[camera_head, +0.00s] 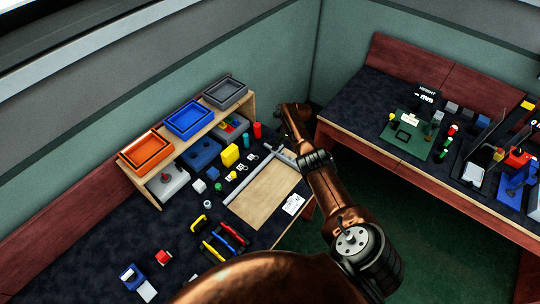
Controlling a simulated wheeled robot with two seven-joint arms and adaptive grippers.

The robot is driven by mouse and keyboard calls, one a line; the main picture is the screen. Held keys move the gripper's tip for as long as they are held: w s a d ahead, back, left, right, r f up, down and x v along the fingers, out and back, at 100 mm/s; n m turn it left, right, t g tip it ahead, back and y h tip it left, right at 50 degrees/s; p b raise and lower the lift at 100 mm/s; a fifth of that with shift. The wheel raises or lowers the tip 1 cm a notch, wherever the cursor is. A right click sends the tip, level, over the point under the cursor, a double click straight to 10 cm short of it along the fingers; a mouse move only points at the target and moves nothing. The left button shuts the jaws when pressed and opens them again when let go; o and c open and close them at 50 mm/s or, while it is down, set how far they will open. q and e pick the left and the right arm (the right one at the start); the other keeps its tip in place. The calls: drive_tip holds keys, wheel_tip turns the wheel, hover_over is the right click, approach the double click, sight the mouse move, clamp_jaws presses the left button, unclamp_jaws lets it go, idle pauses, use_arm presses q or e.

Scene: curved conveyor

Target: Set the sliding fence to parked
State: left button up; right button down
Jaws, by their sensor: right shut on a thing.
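The sliding fence looks to be the pale grey bar (282,157) at the far end of a flat wooden board (262,195) on the left bench. A long grey rail runs along the board's left edge. My right arm reaches in from the bottom right. My right gripper (303,160) is at the fence's right end, shut on it as far as can be seen; the arm hides most of the fingers and contact. A white printed card (293,204) lies at the board's lower right; its text is too small to read. My left gripper is not in view.
Orange (146,151), blue (189,119) and grey (226,92) trays stand on a shelf behind. Small blocks lie left of the board, and coloured-handled tools (222,238) in front. A second bench (375,92) with fixtures stands to the right, across green floor.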

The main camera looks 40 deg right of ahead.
drive_tip(key=shift+w+d+f+b, duration=0.1)
drive_tip(key=shift+w+d+b, duration=0.05)
drive_tip(key=shift+d+b, duration=0.35)
drive_tip(key=shift+w+d+b, duration=0.15)
drive_tip(key=shift+d+b, duration=0.15)
drive_tip(key=shift+d, duration=0.3)
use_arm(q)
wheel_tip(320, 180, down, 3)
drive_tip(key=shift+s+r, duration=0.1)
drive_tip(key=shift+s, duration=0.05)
use_arm(e)
drive_tip(key=shift+d, duration=0.15)
drive_tip(key=shift+d+r, duration=0.1)
drive_tip(key=shift+r, duration=0.15)
drive_tip(key=c, duration=1.6)
unclamp_jaws()
drive_tip(key=shift+f, duration=0.15)
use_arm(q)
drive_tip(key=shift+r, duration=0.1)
use_arm(e)
drive_tip(key=shift+r, duration=0.45)
drive_tip(key=v, duration=1.1)
drive_tip(key=shift+s+r, duration=0.1)
